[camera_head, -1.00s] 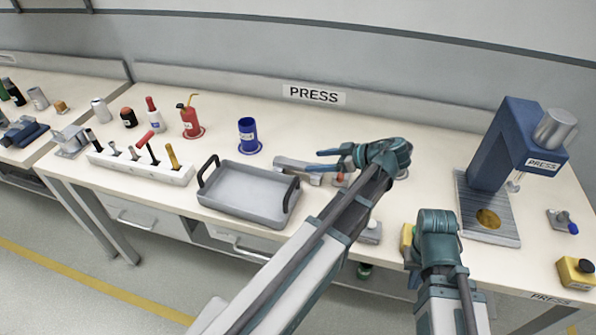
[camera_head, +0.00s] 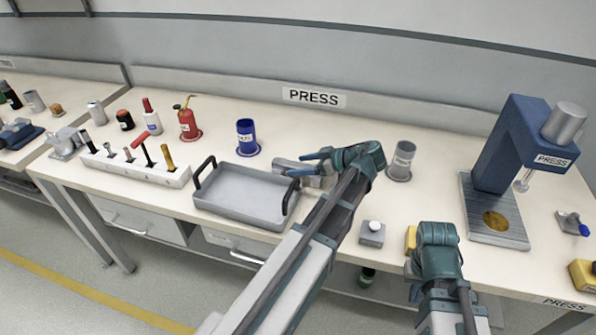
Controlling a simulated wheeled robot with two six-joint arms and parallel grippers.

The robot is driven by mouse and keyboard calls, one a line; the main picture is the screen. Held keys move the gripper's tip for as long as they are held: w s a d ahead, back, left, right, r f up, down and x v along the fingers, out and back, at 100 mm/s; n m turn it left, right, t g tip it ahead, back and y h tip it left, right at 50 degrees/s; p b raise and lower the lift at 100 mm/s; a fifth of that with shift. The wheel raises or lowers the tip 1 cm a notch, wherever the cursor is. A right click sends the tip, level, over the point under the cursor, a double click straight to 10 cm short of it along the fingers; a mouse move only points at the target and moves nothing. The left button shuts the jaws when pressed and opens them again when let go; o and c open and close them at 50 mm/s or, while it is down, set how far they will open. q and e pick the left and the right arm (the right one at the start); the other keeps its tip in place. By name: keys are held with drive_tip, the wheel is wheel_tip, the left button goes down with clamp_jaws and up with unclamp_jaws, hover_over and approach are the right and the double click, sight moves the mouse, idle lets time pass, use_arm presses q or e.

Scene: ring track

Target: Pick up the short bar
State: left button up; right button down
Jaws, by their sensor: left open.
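My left gripper (camera_head: 300,164) is open over the bench, right of the grey tray, with its fingers pointing left. A grey metal piece (camera_head: 283,163) lies under and behind its fingers. The fingers and wrist cover much of this piece, so I cannot tell whether it is the short bar or a holder for it. Nothing is clearly seen between the fingers. My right gripper (camera_head: 437,245) is at the bench's front edge, beside a yellow object. Its fingers are not clearly visible.
The grey tray (camera_head: 243,208) stands left of my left gripper. A blue cup (camera_head: 246,137), red oil can (camera_head: 188,122) and tool rack (camera_head: 135,169) are further left. A grey cylinder (camera_head: 401,160) and small box (camera_head: 372,233) stand to the right, then the blue press (camera_head: 508,145).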

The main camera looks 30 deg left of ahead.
sight(302, 167)
use_arm(q)
clamp_jaws()
idle(0.3)
drive_tip(key=shift+r, duration=0.1)
drive_tip(key=shift+w+r+p, duration=0.1)
drive_tip(key=shift+r+p, duration=0.6)
drive_tip(key=shift+p, duration=0.05)
wheel_tip(302, 167, up, 8)
drive_tip(key=p, duration=0.8)
drive_tip(key=shift+r+p, duration=0.25)
drive_tip(key=shift+p, duration=0.05)
